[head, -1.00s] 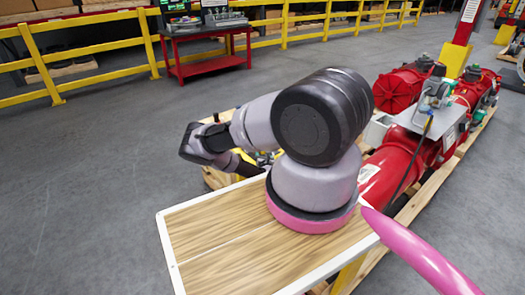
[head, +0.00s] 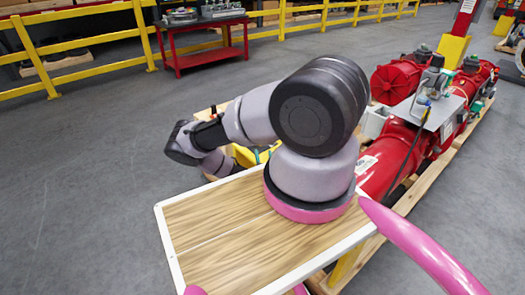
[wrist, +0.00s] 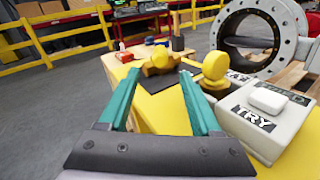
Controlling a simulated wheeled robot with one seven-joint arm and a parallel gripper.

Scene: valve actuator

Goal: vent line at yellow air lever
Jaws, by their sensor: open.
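In the wrist view, my gripper (wrist: 159,74) is open, its two teal fingers apart and nothing held between them. A yellow part with a rounded middle (wrist: 160,62) lies just beyond the fingertips, on a dark base. A second yellow piece, a rounded knob (wrist: 215,68), stands to the right of the right fingertip. I cannot tell for sure which of these is the air lever. No contact with either is visible. In the head view, some yellow (head: 250,155) shows behind my arm; the gripper itself is hidden there.
A grey box (wrist: 255,115) labelled TRY, with a white button, sits right of the fingers. A large flanged pipe end (wrist: 257,38) stands behind it. Red actuator pipework (head: 385,160) lies on a wooden pallet at right. A red cart (head: 203,45) and yellow railing stand behind; left floor is clear.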

